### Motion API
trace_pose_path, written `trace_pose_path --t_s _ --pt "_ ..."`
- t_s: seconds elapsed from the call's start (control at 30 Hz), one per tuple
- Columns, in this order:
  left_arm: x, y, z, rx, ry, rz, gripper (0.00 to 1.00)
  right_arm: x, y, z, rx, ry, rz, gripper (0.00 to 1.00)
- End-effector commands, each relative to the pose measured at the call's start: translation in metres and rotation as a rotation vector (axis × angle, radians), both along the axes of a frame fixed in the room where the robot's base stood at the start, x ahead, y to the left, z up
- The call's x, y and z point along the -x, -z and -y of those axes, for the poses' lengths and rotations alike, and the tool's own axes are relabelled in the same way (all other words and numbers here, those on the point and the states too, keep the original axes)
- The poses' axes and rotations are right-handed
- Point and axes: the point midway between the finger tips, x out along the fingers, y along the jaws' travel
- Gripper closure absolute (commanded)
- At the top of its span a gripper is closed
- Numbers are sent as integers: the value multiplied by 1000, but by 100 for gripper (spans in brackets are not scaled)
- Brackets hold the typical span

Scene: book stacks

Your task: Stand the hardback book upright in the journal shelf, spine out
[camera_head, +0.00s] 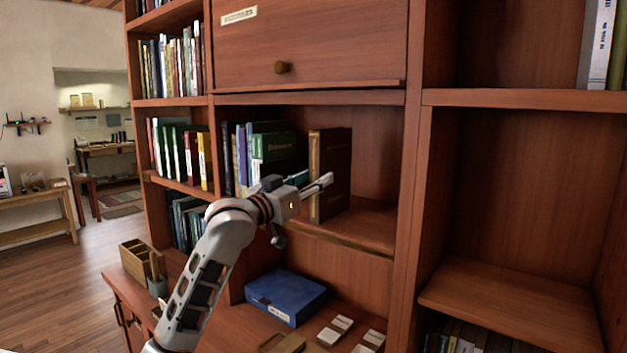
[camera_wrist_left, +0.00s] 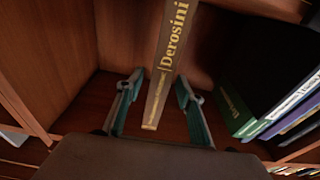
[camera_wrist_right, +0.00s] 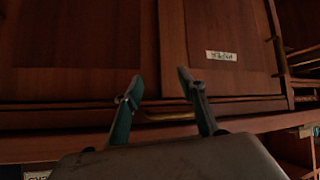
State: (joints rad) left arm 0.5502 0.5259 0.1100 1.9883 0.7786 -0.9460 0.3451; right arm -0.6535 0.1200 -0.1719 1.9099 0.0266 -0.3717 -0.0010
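The hardback book (camera_head: 335,172), brown with a gold-lettered spine, stands upright in the middle shelf compartment (camera_head: 375,222), its spine facing out. In the left wrist view the spine (camera_wrist_left: 165,75) reads "Derosini" and lies between the fingers. My left gripper (camera_head: 302,184) is open in front of the book. Its fingers (camera_wrist_left: 157,103) are on either side of the spine, with a visible gap on each side. My right gripper (camera_wrist_right: 160,97) is open and empty, facing wooden cabinet fronts; it is outside the head view.
Green and blue volumes (camera_head: 272,148) stand left of the book, with a gap between. The compartment's right part is bare. Below, a blue box (camera_head: 286,296), a wooden organizer (camera_head: 137,262) and small cards (camera_head: 335,331) lie on the counter. A closed drawer front (camera_head: 310,45) is above.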

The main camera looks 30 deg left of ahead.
Motion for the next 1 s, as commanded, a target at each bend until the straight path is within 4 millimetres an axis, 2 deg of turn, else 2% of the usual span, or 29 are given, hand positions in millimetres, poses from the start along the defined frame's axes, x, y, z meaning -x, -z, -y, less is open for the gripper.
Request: trace_pose_path --t_s 0.13,0.27,0.7,1.0 --pt "1 -2 0 0 0 1 63 0 0 0 0 0 0 60" --pt "12 1 -2 -2 -2 0 63 0 0 0 0 0 -1 60" --pt "93 13 -7 -3 1 -1 63 1 0 0 0 0 -1 60" --pt "117 16 -10 0 0 0 63 1 1 0 0 0 -1 60"
